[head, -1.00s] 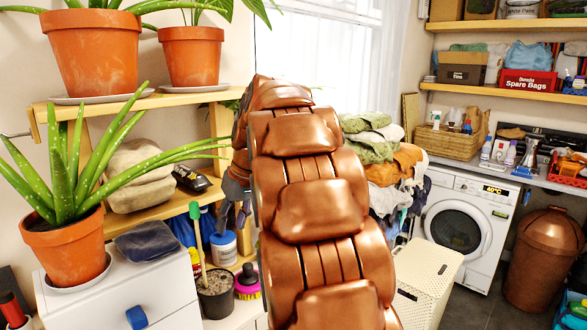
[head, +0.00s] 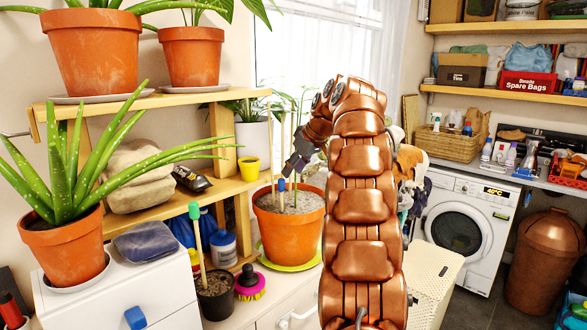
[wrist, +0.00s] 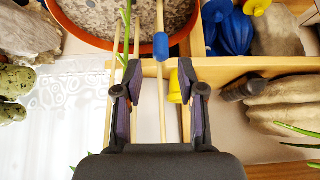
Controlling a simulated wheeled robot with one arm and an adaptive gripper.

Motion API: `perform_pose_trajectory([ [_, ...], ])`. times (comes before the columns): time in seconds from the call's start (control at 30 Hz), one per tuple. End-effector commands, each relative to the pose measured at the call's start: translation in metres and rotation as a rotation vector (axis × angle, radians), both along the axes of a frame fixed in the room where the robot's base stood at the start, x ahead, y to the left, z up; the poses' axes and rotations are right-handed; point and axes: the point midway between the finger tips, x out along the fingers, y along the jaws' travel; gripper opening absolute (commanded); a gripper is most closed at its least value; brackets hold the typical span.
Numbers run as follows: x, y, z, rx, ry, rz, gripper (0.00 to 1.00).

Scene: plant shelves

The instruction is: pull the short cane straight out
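The short cane with a blue cap (head: 281,185) stands upright in the soil of a large orange pot (head: 290,232), among taller bare canes (head: 270,140) and green stems. In the wrist view its blue cap (wrist: 161,46) lies just beyond the fingertips, roughly centred between them. My gripper (head: 290,168) is just above and slightly right of the cap in the head view. In the wrist view my gripper (wrist: 158,75) is open, its two purple-lined fingers apart. A taller cane (wrist: 162,105) shows in the gap; I cannot tell its depth.
A small dark pot with a green-capped cane (head: 195,212) stands left of the orange pot. A yellow cup (head: 249,168) and a white pot with a plant (head: 255,140) are behind. Wooden shelves (head: 232,188) stand close on the left.

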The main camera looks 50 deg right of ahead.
Motion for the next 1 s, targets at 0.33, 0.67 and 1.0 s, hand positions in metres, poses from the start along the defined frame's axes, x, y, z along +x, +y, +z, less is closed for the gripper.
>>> perform_pose_trajectory([
  [0.33, 0.014, 0.000, -0.023, 0.003, 0.004, -0.001, 0.39],
  [0.67, 0.032, 0.000, -0.050, 0.004, 0.003, 0.001, 0.39],
  [1.0, 0.038, 0.000, -0.056, 0.003, 0.002, -0.001, 0.39],
])
